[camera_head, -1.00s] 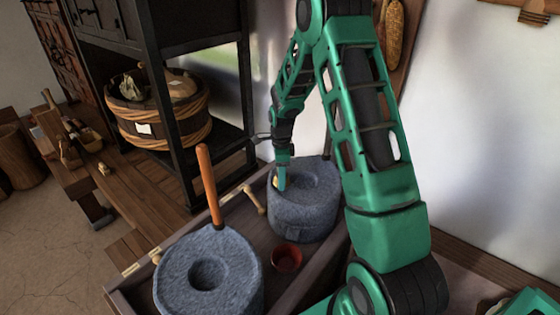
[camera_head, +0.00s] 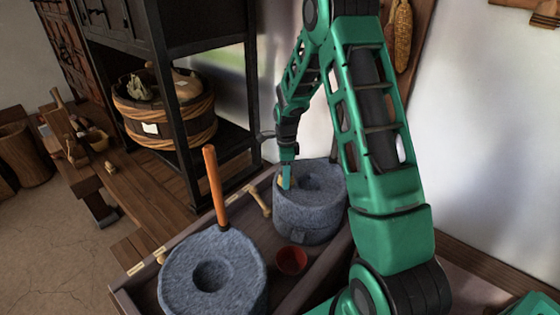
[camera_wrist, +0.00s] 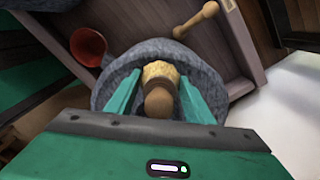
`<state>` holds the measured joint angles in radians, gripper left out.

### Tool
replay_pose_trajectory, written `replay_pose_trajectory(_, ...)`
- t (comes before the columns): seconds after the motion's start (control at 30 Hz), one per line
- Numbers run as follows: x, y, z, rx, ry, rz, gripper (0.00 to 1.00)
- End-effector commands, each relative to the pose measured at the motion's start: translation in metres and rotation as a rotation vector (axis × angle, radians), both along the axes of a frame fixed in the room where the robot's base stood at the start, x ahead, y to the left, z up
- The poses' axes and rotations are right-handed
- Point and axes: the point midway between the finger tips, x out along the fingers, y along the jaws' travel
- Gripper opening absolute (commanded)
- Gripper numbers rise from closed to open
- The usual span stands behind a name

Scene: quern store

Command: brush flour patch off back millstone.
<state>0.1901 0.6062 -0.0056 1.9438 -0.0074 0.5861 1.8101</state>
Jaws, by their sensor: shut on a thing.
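The back millstone (camera_head: 310,215) is a grey, round stone with a hollow in its top, standing in the far part of a wooden trough. My gripper (camera_head: 286,180) is low over the left part of its top. In the wrist view my gripper (camera_wrist: 158,88) is shut on a brush (camera_wrist: 159,103) with a rounded brown wooden handle and pale straw bristles. The bristles are over the back millstone (camera_wrist: 205,75), apparently at its top; contact cannot be told. I cannot make out a flour patch; the brush and fingers cover part of the stone.
The front millstone (camera_head: 180,275) with an upright orange handle (camera_head: 213,185) stands nearer in the trough. A red bowl (camera_head: 291,261) sits between the stones. A wooden peg (camera_head: 259,203) lies by the trough's left edge. A black shelf frame (camera_head: 187,150) stands behind, left.

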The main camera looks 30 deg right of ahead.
Motion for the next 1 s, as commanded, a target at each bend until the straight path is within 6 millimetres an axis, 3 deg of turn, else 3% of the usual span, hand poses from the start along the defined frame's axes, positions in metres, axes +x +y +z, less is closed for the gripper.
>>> replay_pose_trajectory(0.03, 0.003, 0.001, 0.013, -0.001, -0.009, 0.002, 0.23)
replay_pose_trajectory(0.6, 0.003, 0.004, 0.062, -0.001, -0.008, 0.006, 0.23)
replay_pose_trajectory(1.0, 0.003, 0.002, 0.069, -0.002, -0.006, 0.003, 0.23)
